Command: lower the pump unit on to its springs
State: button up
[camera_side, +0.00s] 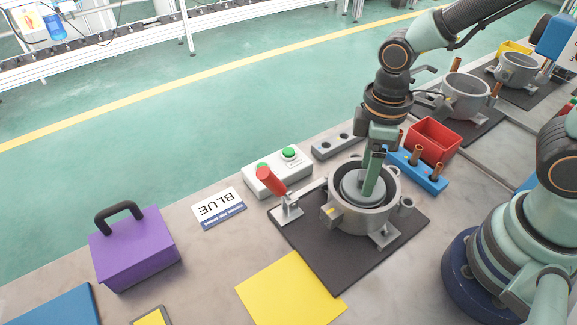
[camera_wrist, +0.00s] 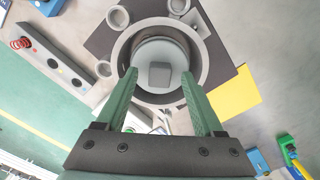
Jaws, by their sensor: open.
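The grey pump unit (camera_side: 352,183) sits inside the round grey housing (camera_side: 352,218), its top near the rim. In the wrist view the pump unit (camera_wrist: 143,52) is a pale disc with a square block on top, inside the housing ring (camera_wrist: 122,48). My gripper (camera_side: 370,190) points down into the housing. In the wrist view its green fingers (camera_wrist: 159,75) are apart, one on each side of the block, with gaps visible. Springs under the pump unit are hidden. One red spring (camera_wrist: 20,43) stands on a grey rack.
The housing stands on a dark mat (camera_side: 325,262), beside a red-handled clamp (camera_side: 270,181). A green-button box (camera_side: 277,172), a blue rack with copper tubes (camera_side: 425,175) and a red bin (camera_side: 433,140) are close by. A purple box (camera_side: 135,250) stands at left.

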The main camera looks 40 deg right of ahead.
notch_tip(320, 180, up, 12)
jog(key=w+d+r+m+t, duration=0.2)
jog(key=d+m+t, duration=0.3)
jog(key=d+m, duration=0.4)
jog(key=shift+w+d+t, duration=0.3)
jog(key=shift+w+d, duration=0.25)
jog(key=shift+w, duration=0.15)
jog(key=shift+r, duration=0.1)
